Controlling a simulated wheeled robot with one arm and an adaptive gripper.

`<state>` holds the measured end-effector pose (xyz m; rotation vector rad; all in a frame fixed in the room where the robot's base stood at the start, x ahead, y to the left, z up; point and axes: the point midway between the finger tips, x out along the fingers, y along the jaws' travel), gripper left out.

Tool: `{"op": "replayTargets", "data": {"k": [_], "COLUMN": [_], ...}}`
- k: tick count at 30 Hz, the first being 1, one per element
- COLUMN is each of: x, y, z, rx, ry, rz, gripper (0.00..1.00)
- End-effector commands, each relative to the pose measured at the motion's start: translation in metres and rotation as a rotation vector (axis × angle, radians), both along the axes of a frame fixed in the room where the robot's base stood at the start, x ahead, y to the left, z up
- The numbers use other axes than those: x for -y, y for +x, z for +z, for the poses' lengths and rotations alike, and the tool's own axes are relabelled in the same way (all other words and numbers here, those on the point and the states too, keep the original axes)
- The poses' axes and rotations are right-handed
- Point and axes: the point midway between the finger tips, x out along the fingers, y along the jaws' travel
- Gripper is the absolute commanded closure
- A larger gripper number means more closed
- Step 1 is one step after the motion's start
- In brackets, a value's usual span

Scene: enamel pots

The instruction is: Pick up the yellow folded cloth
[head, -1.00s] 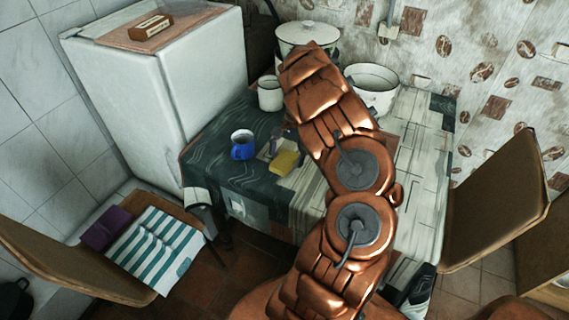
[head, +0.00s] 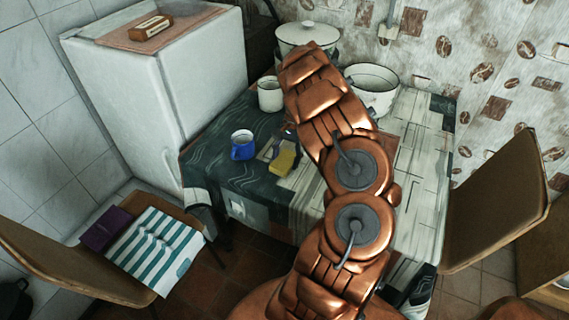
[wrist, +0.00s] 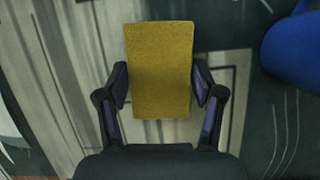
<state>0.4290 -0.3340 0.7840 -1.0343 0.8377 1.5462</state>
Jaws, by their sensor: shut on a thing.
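The yellow folded cloth (head: 282,163) is near the front edge of the table, right of the blue mug, in the head view. In the wrist view the cloth (wrist: 160,65) is a mustard-yellow rectangle between the two dark fingers. My gripper (wrist: 160,88) is shut on it, with one finger against each long side. In the head view the gripper (head: 290,148) is partly hidden behind my copper arm. I cannot tell whether the cloth touches the table or is slightly above it.
A blue mug (head: 243,146) stands close to the left of the cloth. A white mug (head: 270,95), a lidded pot (head: 306,36) and an open white pot (head: 372,88) stand farther back. A striped cloth (head: 155,247) and a purple item (head: 105,229) lie on the left chair.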

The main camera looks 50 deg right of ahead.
Motion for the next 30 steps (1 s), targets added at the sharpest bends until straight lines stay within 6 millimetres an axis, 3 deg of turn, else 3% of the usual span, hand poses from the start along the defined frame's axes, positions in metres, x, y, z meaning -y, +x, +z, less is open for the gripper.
{"op": "replayTargets", "data": {"k": [23,30], "x": [0.0,-0.001], "y": [0.0,0.001], "z": [0.007,0.022], "rx": [-0.002,0.001], "ry": [0.001,0.0], "rz": [-0.001,0.001], "gripper": [0.62,0.62]}}
